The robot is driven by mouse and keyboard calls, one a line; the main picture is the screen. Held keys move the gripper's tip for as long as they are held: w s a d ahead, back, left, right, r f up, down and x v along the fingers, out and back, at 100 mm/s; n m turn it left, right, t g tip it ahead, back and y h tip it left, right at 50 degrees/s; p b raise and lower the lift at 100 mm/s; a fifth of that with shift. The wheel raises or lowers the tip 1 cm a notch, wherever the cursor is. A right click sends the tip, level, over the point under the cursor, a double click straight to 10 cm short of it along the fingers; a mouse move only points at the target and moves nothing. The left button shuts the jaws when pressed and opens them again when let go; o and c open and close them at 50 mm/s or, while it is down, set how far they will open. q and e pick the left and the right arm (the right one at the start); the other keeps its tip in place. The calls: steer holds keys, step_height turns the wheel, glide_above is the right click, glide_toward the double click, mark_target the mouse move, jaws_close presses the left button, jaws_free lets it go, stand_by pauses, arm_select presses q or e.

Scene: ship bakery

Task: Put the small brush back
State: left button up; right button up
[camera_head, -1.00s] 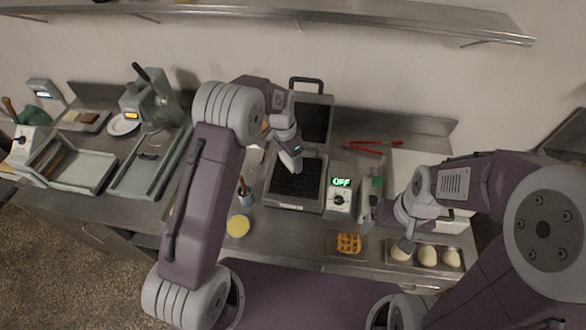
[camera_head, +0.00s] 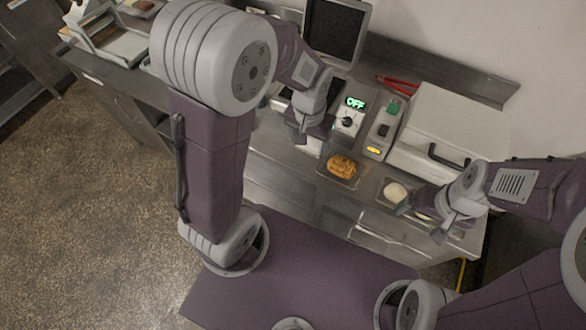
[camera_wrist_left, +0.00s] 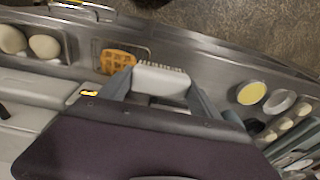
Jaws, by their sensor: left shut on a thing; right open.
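My left gripper (camera_head: 311,128) is over the counter, left of the waffle and in front of the waffle iron. In the left wrist view its fingers (camera_wrist_left: 160,90) are shut on a white block with a row of short bristles along one edge, which looks like the small brush (camera_wrist_left: 160,80). The brush also shows as a pale patch under the gripper in the head view (camera_head: 312,147). Whether it touches the counter I cannot tell. My right gripper (camera_head: 438,228) is open and empty near the front edge, by the dough tray (camera_head: 383,198).
A waffle (camera_head: 341,166) lies on a small tray right of the left gripper. Behind are the waffle iron's control box (camera_head: 347,120) reading OFF, a scale-like device (camera_head: 381,130), a white box (camera_head: 460,120) and red tongs (camera_head: 396,82). A yellow-filled bowl (camera_wrist_left: 251,93) stands nearby.

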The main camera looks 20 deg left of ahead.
arm_select(q)
steer(key=shift+w+f+b, duration=0.2)
steer(key=shift+f+b, duration=0.25)
steer(key=shift+w+a, duration=0.25)
steer(key=shift+a, duration=0.05)
steer(key=shift+w+a+f, duration=0.2)
steer(key=shift+a, duration=0.15)
steer(key=shift+a+f, duration=0.15)
steer(key=shift+a, duration=0.15)
glide_above(281, 144)
steer(key=f, duration=0.6)
steer(key=shift+s+f, duration=0.25)
steer(key=shift+s, duration=0.05)
steer(key=shift+s+d+f, duration=0.1)
steer(key=shift+s+f, duration=0.05)
steer(key=shift+f, duration=0.15)
step_height(281, 144, down, 3)
steer(key=shift+r, duration=0.1)
steer(key=shift+f, duration=0.35)
arm_select(e)
steer(key=shift+w+a+f, duration=0.15)
steer(key=shift+a+f, duration=0.1)
steer(key=shift+f, duration=0.2)
steer(key=shift+w+a+f, duration=0.15)
steer(key=shift+a+f, duration=0.1)
steer(key=shift+f, duration=0.2)
